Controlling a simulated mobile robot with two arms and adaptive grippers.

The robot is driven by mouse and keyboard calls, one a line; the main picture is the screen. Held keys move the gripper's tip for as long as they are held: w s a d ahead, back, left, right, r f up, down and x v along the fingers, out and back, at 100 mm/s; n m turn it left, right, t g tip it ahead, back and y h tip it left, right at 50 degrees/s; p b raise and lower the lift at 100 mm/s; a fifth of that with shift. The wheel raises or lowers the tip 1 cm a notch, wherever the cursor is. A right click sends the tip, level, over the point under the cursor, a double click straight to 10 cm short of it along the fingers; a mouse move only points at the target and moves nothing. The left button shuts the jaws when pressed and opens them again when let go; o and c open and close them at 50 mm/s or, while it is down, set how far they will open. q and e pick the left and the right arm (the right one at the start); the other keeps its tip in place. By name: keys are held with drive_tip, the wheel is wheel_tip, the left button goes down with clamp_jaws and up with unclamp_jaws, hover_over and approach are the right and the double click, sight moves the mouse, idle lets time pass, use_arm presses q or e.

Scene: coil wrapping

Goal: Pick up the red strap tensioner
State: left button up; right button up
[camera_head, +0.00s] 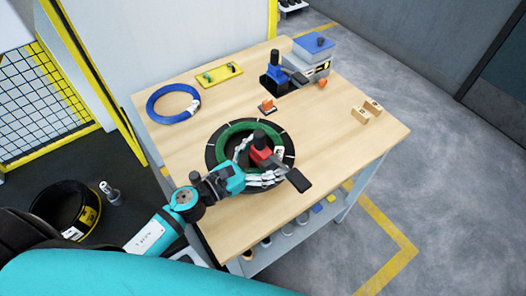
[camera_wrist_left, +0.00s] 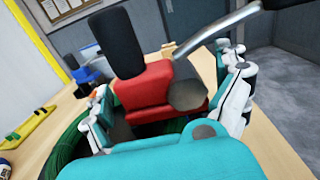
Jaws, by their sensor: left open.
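The red strap tensioner (camera_head: 261,154) has a black knob and a lever with a black pad, and stands over the dark round turntable with the green coil (camera_head: 226,140). My left gripper (camera_head: 257,164) comes in from the left with its fingers spread around the tensioner. In the left wrist view the tensioner (camera_wrist_left: 150,92) sits between the two open fingers of the gripper (camera_wrist_left: 165,112). I cannot tell whether either finger touches it. The tensioner's underside is hidden. My right gripper is not in view.
A blue coil (camera_head: 173,104) lies at the table's left. A yellow tray (camera_head: 219,75) is at the back. A blue tool (camera_head: 275,66) and a grey-blue box (camera_head: 313,58) stand at the back right. Wooden blocks (camera_head: 366,111) lie at the right. The front right of the table (camera_head: 340,160) is clear.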

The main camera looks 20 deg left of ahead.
use_arm(q)
drive_tip(key=c, duration=1.6)
drive_tip(key=shift+c, duration=0.5)
drive_tip(key=shift+r, duration=0.15)
